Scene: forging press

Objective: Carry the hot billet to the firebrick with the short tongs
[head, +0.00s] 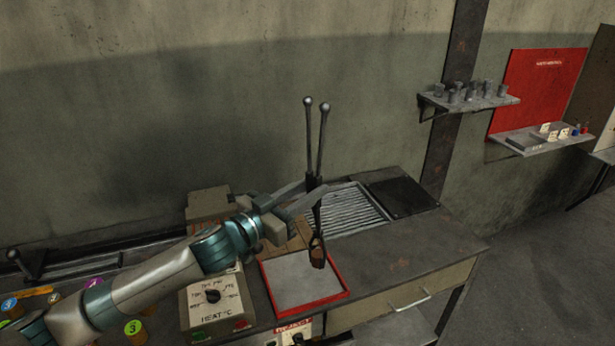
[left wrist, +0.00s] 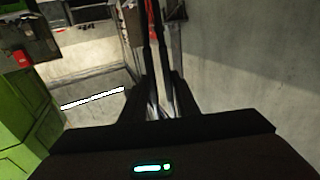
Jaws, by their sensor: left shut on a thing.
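My left gripper (head: 317,186) is shut on the short tongs (head: 322,140), which stand nearly upright with their ball-ended handles up. In the left wrist view the dark tong handles (left wrist: 158,60) run between my fingers. The tong jaws point down and hold a small brownish billet (head: 317,258). It appears in front of the back right part of a red-bordered pale plate (head: 300,287); I cannot tell how far above it. A tan block (head: 297,238), possibly the firebrick, lies behind the plate, partly hidden by my arm. My right gripper is out of view.
A ribbed metal tray (head: 345,208) and a dark plate (head: 402,195) lie at the back of the bench. A heat control box (head: 215,298) stands left of the red-bordered plate. The bench top right of it (head: 410,245) is clear. Wall shelves (head: 470,102) are farther right.

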